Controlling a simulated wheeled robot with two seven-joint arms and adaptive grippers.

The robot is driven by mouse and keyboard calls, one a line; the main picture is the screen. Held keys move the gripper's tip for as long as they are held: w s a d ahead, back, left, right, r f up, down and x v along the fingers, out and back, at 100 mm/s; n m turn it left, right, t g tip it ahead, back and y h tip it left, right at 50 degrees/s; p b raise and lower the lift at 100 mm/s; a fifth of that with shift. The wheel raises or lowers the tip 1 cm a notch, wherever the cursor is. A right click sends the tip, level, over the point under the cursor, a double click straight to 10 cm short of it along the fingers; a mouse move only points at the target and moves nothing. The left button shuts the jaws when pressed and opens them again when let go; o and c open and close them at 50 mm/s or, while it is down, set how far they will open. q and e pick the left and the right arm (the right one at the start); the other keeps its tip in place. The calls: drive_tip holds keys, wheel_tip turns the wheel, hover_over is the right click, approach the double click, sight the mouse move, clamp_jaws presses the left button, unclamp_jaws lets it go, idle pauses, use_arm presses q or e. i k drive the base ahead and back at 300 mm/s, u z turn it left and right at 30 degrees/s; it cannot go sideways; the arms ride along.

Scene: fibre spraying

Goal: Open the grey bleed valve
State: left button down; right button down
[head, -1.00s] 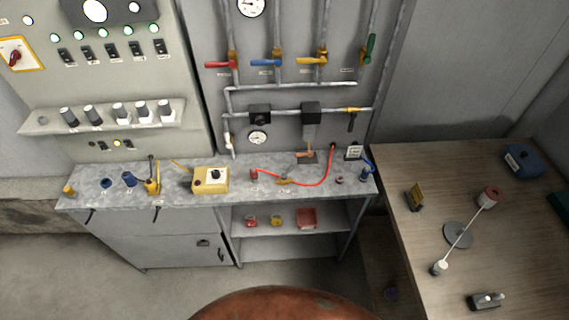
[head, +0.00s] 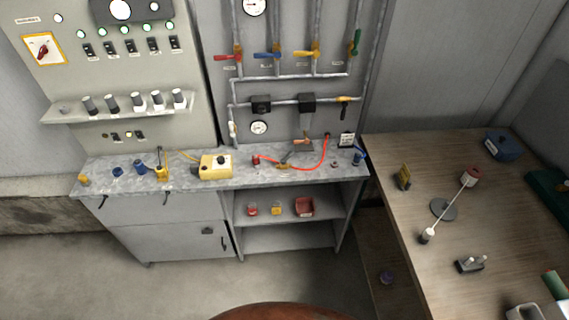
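A pipe panel (head: 290,90) stands at the back centre. A small pale grey handle (head: 233,129) hangs at the lower end of its left pipe, just above the counter; it may be the grey bleed valve, but it is too small to tell its position. Above it are lever valves with a red handle (head: 225,58), a blue handle (head: 267,55), a yellow handle (head: 306,54) and a green handle (head: 357,42). A valve with a dark handle (head: 343,108) sits on the lower pipe at right. Neither gripper is in view.
A grey counter (head: 215,190) runs below the panel, holding a yellow box (head: 216,167) and a red cable (head: 315,160). A switch cabinet (head: 100,75) stands left. A wooden table (head: 400,240) is at right. A rust-red rounded shape (head: 285,312) shows at the bottom edge. Floor before the counter is clear.

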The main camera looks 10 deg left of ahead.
sight(283, 161)
drive_tip(key=u, duration=0.75)
drive_tip(key=i, duration=1.4)
drive_tip(key=z, duration=0.45)
